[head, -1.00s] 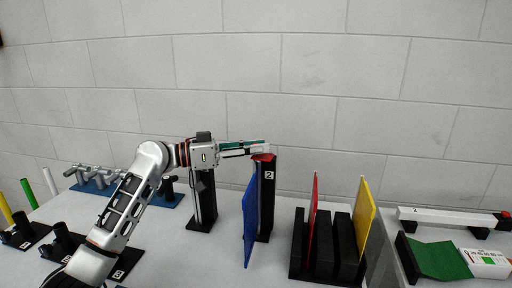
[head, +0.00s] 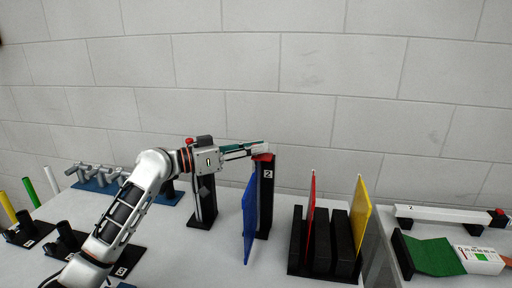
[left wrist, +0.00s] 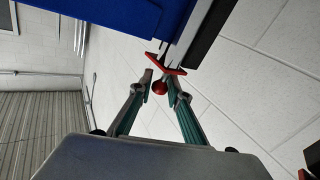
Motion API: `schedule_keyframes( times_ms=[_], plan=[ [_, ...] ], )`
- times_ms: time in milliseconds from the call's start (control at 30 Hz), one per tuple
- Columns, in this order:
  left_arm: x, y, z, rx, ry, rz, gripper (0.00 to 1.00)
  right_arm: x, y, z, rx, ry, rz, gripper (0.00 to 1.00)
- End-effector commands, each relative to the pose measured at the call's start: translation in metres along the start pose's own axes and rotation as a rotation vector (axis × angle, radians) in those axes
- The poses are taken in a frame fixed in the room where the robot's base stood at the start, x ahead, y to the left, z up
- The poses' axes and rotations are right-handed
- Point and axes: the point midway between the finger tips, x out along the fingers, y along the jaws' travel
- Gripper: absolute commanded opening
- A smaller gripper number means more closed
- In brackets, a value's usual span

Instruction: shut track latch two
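Track latch two is the black post (head: 266,205) marked 2, with a red piece (head: 264,157) on its top; in the left wrist view a red bracket (left wrist: 165,65) shows beside a blue panel. My left gripper (head: 264,148) reaches in from the left, its fingertips at the red top. My right gripper is not in view.
A blue panel (head: 250,220) stands just left of the post. Another black post (head: 202,205) stands under my left gripper, with a red knob (head: 188,142) behind it. A black rack (head: 322,269) with red and yellow panels stands to the right. The wall is close behind.

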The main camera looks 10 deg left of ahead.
Motion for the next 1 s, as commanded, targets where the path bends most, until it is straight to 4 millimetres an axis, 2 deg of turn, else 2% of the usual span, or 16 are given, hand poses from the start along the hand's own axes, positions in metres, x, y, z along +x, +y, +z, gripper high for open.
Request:
schedule_keyframes(
  times_ms=[467,567,1000],
  plan=[
    [-0.005,-0.001,0.0,0.0,0.0,-0.001,0.33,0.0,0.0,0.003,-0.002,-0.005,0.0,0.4],
    [-0.018,-0.001,0.0,0.001,-0.001,-0.002,0.33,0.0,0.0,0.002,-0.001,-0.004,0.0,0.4],
    [-0.101,0.0,0.001,0.0,-0.003,-0.001,0.33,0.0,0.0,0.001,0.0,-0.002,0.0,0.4]
  ],
)
